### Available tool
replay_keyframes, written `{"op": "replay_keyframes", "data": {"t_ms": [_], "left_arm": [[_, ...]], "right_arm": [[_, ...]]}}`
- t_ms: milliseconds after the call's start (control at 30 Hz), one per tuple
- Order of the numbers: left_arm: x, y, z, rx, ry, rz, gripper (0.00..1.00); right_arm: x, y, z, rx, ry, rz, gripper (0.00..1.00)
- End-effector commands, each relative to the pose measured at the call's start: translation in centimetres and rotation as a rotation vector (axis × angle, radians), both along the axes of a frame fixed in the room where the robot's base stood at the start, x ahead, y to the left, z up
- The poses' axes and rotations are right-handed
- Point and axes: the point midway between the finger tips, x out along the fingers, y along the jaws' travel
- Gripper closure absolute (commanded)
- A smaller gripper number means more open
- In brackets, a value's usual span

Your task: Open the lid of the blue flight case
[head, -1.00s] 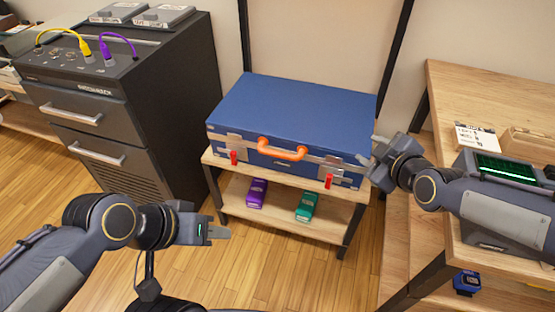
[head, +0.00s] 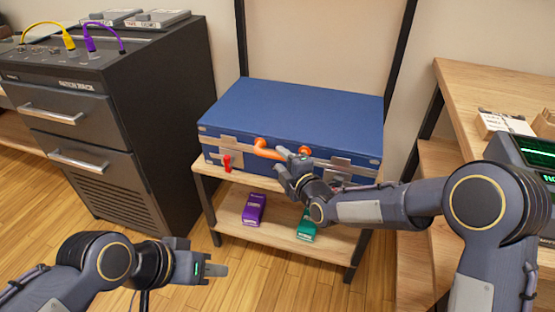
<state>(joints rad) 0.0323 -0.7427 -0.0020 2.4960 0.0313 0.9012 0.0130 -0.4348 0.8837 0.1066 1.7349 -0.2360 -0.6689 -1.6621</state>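The blue flight case (head: 300,113) lies on the upper shelf of a small wooden rack, its lid down. An orange handle (head: 263,149) is on its front face, partly hidden by my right gripper. A red latch (head: 227,163) hangs at the left of the front; the right latch is hidden behind my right arm. My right gripper (head: 291,160) is at the case front, by the right end of the handle; I cannot tell whether it touches or how far its fingers are apart. My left gripper (head: 216,268) is low in front of the rack, away from the case, its finger opening unclear.
A purple box (head: 254,209) and a teal box (head: 306,228) sit on the lower shelf (head: 282,241). A dark drawer cabinet (head: 130,110) with yellow and purple cables stands left. A wooden desk (head: 480,85) with a green-screened device (head: 535,153) is at right.

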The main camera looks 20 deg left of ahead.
Motion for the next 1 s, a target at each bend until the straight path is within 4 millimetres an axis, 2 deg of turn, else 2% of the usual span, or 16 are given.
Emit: {"op": "replay_keyframes", "data": {"t_ms": [200,533,833,1000], "left_arm": [[0.0,0.0,-0.6,0.0,0.0,0.0,0.64],[0.0,0.0,-0.6,0.0,0.0,0.0,0.64],[0.0,0.0,-0.6,0.0,0.0,0.0,0.64],[0.0,0.0,-0.6,0.0,0.0,0.0,0.64]], "right_arm": [[1.8,1.8,-0.4,0.0,0.0,0.001,0.6],[2.1,2.1,-0.4,0.0,0.001,0.0,0.6],[2.1,2.0,-0.4,0.0,0.001,0.0,0.98],[2.1,2.0,-0.4,0.0,0.001,0.0,1.0]]}}
